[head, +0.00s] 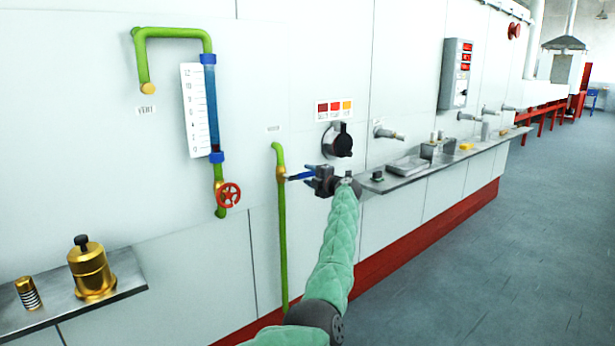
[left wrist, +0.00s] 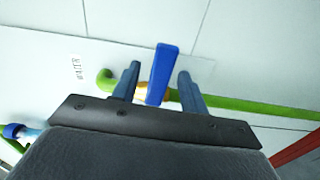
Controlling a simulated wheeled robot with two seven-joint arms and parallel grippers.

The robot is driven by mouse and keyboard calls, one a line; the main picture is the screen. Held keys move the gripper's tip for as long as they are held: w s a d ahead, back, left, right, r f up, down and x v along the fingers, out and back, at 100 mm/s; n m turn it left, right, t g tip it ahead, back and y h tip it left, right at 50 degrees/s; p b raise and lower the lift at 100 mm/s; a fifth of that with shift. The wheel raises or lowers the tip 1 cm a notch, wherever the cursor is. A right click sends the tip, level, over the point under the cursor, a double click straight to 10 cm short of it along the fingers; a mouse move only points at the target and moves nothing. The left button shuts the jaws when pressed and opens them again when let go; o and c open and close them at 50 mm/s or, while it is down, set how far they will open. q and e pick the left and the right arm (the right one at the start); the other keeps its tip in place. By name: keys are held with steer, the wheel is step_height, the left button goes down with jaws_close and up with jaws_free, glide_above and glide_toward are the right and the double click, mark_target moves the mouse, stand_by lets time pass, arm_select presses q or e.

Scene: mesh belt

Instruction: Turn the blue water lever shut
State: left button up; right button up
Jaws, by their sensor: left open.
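The blue water lever (head: 298,177) sticks out to the right from a brass valve (head: 281,173) on the green pipe (head: 283,235). It stands roughly square to the upright pipe. My left gripper (head: 314,178) is at the lever's free end, with its fingers open. In the left wrist view, the lever (left wrist: 161,74) stands between the two spread fingers of my left gripper (left wrist: 158,82). A gap shows on each side of the lever, and neither finger seems to touch it. My right gripper is in neither view.
A red handwheel (head: 228,195) and a gauge tube (head: 211,108) are on the wall to the left. A black knob (head: 338,140) sits just above my gripper. A metal shelf (head: 425,166) begins close to its right. The floor (head: 480,250) at right is clear.

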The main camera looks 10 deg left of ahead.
arm_select(q)
steer(key=v, duration=0.6)
steer(key=shift+s+d+f, duration=0.1)
